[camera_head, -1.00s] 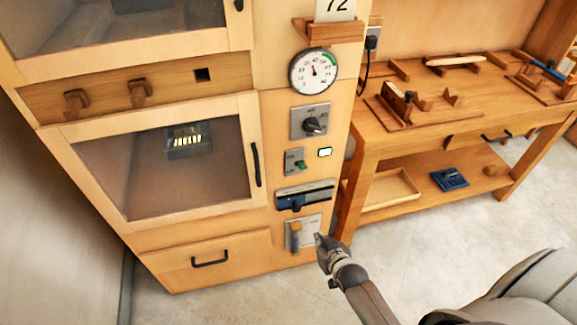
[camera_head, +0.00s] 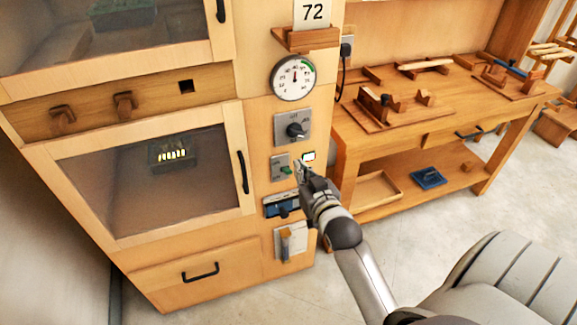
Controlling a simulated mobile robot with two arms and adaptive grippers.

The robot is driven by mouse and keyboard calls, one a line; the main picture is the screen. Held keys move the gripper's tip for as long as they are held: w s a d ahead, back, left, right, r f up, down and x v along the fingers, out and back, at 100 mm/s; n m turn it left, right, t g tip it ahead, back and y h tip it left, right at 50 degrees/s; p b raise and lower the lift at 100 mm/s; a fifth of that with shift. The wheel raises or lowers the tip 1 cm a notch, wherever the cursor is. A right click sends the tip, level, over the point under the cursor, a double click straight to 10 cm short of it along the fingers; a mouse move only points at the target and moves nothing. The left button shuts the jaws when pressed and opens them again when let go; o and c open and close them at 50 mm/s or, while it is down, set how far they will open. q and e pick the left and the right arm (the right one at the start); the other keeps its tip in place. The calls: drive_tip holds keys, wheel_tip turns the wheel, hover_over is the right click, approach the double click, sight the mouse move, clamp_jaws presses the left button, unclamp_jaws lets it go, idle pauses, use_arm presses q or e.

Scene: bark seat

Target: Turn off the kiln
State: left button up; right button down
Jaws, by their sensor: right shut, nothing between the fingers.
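The kiln is a tall wooden cabinet (camera_head: 180,255) on the left, with a windowed door (camera_head: 150,175) and a control column on its right side. The column carries a round gauge (camera_head: 293,78), a black rotary knob (camera_head: 295,130) on a grey plate, and a small green switch lever (camera_head: 286,170). A small lit indicator (camera_head: 308,156) sits beside the lever. My right gripper (camera_head: 301,168) is shut and empty, its tips just right of the green lever and below the indicator. Whether it touches the lever cannot be told. My left gripper is out of view.
Below the lever are a blue slider (camera_head: 284,209) and a pale plate (camera_head: 298,237) with a brush-like piece. A card reading 72 (camera_head: 312,12) stands above the gauge. A wooden workbench (camera_head: 440,110) with tools stands to the right. The floor (camera_head: 420,225) before it is clear.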

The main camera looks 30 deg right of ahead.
sight(283, 145)
drive_tip(key=x, duration=0.9)
drive_tip(key=shift+w, duration=0.25)
drive_tip(key=f, duration=0.3)
drive_tip(key=shift+s+a+p, duration=0.1)
drive_tip(key=shift+s+p, duration=0.3)
drive_tip(key=shift+s+f, duration=0.3)
drive_tip(key=shift+f, duration=0.15)
